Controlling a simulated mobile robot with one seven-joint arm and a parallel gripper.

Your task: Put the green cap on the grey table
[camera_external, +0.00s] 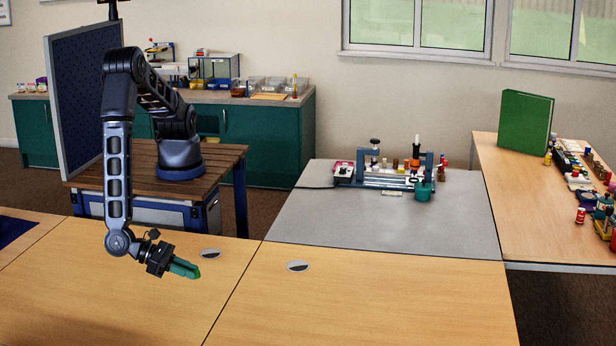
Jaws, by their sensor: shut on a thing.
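My gripper (183,268) is at the lower left, low over the wooden table, and points down to the right. It is shut on a small green thing at its tips, which I take for the green cap (195,274). The green fingers and the cap are hard to tell apart at this size. I cannot tell how high above the wood they are. The grey table (440,228) is to the right and further back, apart from my gripper. Its front half is bare.
A blue-grey rack with bottles (398,170) and a teal pot (423,192) stand at the back of the grey table. The right wooden table holds a green book (525,122) and several small items. Two oval inserts (298,266) sit in the front wooden tables. A blue panel (85,95) stands behind my arm.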

